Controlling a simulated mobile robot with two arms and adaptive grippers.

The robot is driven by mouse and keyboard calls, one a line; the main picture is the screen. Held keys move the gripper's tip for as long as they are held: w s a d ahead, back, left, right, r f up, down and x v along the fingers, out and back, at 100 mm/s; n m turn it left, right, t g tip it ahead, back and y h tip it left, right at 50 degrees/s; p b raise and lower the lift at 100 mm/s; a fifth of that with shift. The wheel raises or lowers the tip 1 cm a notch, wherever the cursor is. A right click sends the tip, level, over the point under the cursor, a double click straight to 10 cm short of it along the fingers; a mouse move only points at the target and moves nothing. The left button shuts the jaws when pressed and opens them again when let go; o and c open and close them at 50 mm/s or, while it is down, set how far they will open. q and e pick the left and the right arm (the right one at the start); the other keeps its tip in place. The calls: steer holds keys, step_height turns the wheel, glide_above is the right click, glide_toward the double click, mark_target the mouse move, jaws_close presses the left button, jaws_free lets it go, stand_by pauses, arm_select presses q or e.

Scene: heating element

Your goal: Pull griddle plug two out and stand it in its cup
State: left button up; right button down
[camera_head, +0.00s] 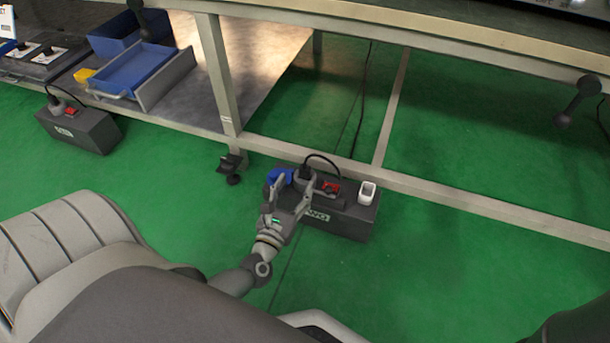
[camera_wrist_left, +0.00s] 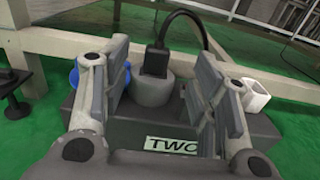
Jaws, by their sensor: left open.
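The black plug (camera_wrist_left: 157,60) with its cable stands upright in a round grey socket (camera_wrist_left: 153,90) on the dark box labelled TWO (camera_head: 345,222). In the head view the plug (camera_head: 305,174) is partly behind my left gripper (camera_head: 292,186). My left gripper is open, with one finger on each side of the plug and socket. I see gaps between fingers and plug in the wrist view. A white open-topped cup (camera_head: 367,193) stands on the right end of the box; it also shows in the wrist view (camera_wrist_left: 257,96). My right gripper is not in view.
A blue round item (camera_head: 279,177) sits at the box's left end, and a red switch (camera_head: 331,187) lies between plug and cup. A pale table rail (camera_head: 440,196) runs close behind. Another dark box (camera_head: 80,132) stands far left. The green floor in front is clear.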

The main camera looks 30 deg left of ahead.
mark_target(303, 171)
arm_select(q)
steer(key=x, duration=0.3)
steer(key=shift+b, duration=0.3)
steer(key=b+x, duration=0.1)
steer(key=x, duration=0.1)
steer(key=b+x, duration=0.1)
steer(key=x, duration=0.1)
steer(key=shift+w+f, duration=0.2)
steer(key=shift+f, duration=0.05)
steer(key=shift+w+a+r, duration=0.1)
steer(key=shift+w+a, duration=0.1)
steer(key=shift+w, duration=0.2)
steer(key=c, duration=1.1)
